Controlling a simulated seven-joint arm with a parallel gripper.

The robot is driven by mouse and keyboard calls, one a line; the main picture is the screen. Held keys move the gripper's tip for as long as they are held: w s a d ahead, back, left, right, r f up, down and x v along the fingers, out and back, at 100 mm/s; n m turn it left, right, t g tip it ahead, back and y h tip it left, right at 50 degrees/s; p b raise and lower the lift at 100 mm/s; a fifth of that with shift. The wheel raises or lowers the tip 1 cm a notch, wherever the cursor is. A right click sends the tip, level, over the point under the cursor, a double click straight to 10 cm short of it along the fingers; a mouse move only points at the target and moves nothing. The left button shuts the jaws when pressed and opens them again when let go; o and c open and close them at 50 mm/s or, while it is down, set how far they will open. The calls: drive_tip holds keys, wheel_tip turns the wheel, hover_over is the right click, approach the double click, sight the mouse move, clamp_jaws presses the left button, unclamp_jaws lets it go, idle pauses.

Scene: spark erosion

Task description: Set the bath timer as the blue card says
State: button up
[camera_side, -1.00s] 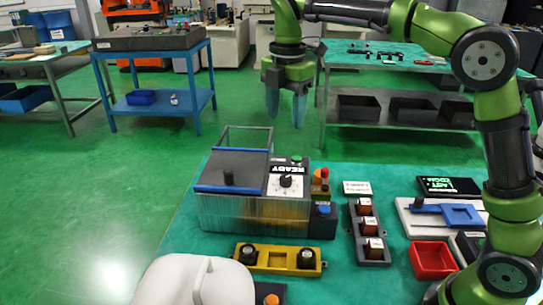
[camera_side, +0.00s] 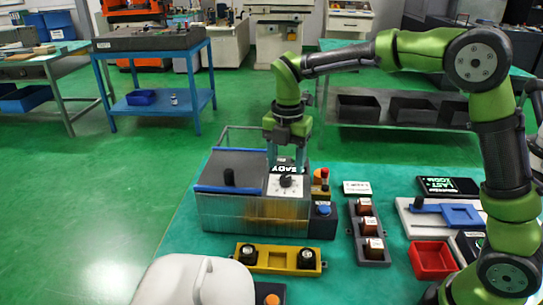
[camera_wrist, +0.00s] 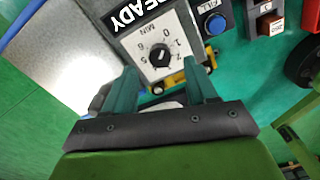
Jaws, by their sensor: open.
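The bath timer is a black knob (camera_side: 286,181) on a white dial plate on top of the grey bath unit (camera_side: 231,165). In the wrist view the knob (camera_wrist: 159,57) sits at the centre of printed numbers, with "0" and "MIN" beside it. I cannot read its setting for certain. My gripper (camera_side: 286,162) is open and points down above the dial, partly covering the READY sign (camera_side: 291,164). In the wrist view my gripper's fingertips (camera_wrist: 160,72) stand on either side of the knob's near side, seemingly apart from it. I cannot make out a blue card.
A blue FILL button (camera_wrist: 215,24) is close beside the dial. A yellow bar with two black knobs (camera_side: 279,259) lies in front. A dark rack of brown blocks (camera_side: 369,232), a red tray (camera_side: 433,260) and a black lettered sign (camera_side: 448,187) are at right.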

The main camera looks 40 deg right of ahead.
sight(286, 178)
drive_tip(key=shift+f, duration=2)
drive_tip(key=c, duration=1.1)
drive_tip(key=shift+o, duration=0.2)
